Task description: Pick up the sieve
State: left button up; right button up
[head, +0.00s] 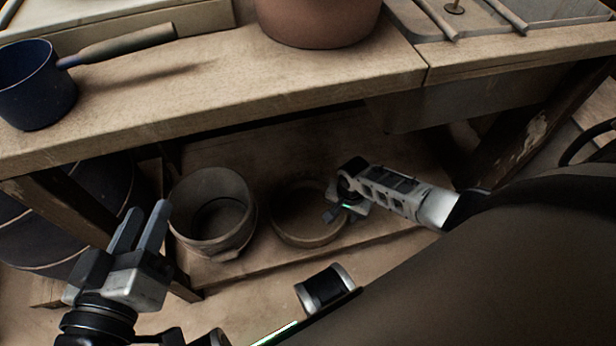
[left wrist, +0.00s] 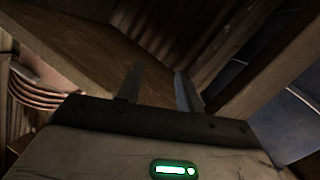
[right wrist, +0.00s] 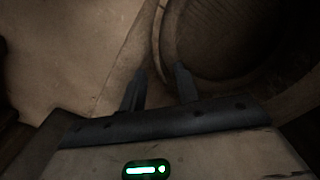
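The sieve seems to be the round, shallow brown ring (head: 290,232) on the low shelf under the bench. In the right wrist view its curved wall (right wrist: 168,35) rises beyond the fingers, dark inside. My right gripper (head: 331,212) is at the right side of the ring, fingers apart. In the right wrist view its fingertips (right wrist: 160,72) are close to the wall; I cannot tell whether the wall lies between them or whether they touch. My left gripper (head: 150,222) is open and empty, left of the shelf and in front of the bench; its fingers show in the left wrist view (left wrist: 158,72).
A taller round pot (head: 185,230) stands just left of the ring on the low shelf (head: 275,262). The bench top (head: 330,92) overhangs both, with a blue saucepan (head: 38,85) and a terracotta pot (head: 318,22) on it. A bench leg (head: 60,208) stands near my left gripper.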

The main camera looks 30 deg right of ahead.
aim_at(344, 219)
jog(key=f+b, duration=0.3)
jog(key=f, duration=0.1)
jog(key=shift+s+a, duration=0.1)
jog(key=shift+a, duration=0.15)
jog(key=shift+f+b, duration=0.55)
jog(key=shift+f, duration=0.05)
jog(key=shift+r, duration=0.1)
grip_shut()
pick_arm(q)
jog(key=r+t, duration=0.1)
jog(key=w+r+t+h, duration=0.1)
jog(key=shift+w+d+r, duration=0.1)
jog(key=shift+w+r, duration=0.05)
jog(key=shift+r, duration=0.25)
jog(key=shift+r, duration=0.1)
pick_arm(e)
jog(key=shift+r, duration=0.1)
